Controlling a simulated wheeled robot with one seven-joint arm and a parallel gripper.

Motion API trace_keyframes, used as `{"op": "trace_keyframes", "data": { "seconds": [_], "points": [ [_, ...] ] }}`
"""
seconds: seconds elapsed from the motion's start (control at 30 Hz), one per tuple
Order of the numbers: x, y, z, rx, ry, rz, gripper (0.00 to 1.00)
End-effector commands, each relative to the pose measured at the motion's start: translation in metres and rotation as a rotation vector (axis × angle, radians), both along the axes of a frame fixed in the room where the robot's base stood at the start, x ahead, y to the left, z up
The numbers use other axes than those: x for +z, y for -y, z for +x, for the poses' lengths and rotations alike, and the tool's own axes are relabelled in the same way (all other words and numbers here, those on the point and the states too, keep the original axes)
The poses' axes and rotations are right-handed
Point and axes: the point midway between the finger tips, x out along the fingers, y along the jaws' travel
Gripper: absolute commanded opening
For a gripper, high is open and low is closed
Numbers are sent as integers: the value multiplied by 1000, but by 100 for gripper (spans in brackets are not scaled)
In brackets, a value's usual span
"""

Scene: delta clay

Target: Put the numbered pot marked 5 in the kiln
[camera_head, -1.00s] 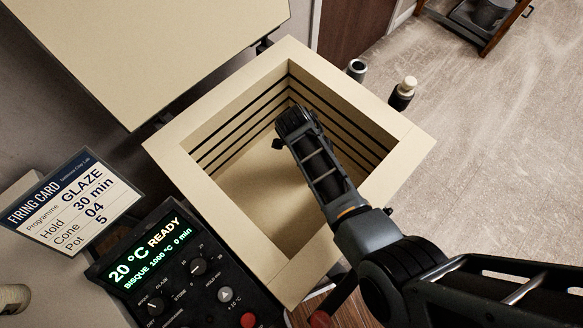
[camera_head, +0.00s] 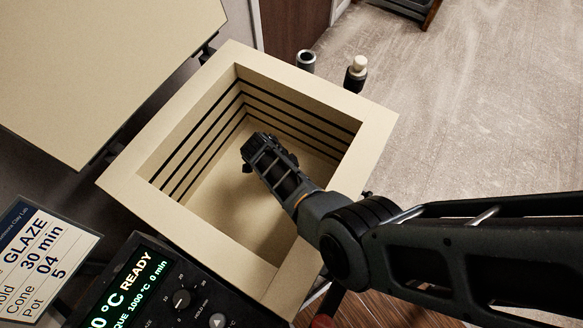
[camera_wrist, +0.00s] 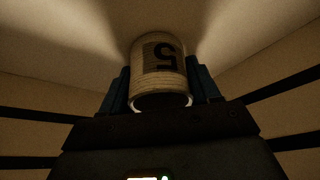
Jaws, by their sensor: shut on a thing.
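The pot marked 5 (camera_wrist: 160,72) is a pale ribbed cylinder with a dark 5, upside down in the wrist view. My gripper (camera_wrist: 160,88) is shut on it, with a blue finger on each side. The kiln (camera_head: 118,178) is a square cream box with its lid (camera_head: 110,70) open. My arm reaches down through the kiln's opening, and my gripper is inside its walls. In the head view my wrist hides the pot. I cannot tell whether the pot touches the kiln floor (camera_head: 225,205).
The control panel (camera_head: 150,290) reads 20 °C READY. A firing card (camera_head: 40,255) beside it lists GLAZE, 30 min, cone 04, pot 5. Two small cylinders (camera_head: 356,72) (camera_head: 306,62) stand past the kiln's far rim.

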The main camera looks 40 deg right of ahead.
Motion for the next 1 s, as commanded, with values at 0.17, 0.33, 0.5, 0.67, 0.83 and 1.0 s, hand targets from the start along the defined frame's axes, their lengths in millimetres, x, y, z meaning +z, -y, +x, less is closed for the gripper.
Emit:
{"op": "trace_keyframes", "data": {
  "seconds": [0.17, 0.33, 0.5, 0.67, 0.83, 1.0],
  "points": [
    [-2, 0, 0, 0, 0, 0, 24],
    [-2, 0, 0, 0, -1, 0, 72],
    [-2, 0, 0, 0, -1, 0, 87],
    [-2, 0, 0, 0, -1, 0, 87],
    [4, -1, 0, 1, 0, 0, 87],
    [29, -10, 5, 3, 3, -1, 87]
  ]
}}
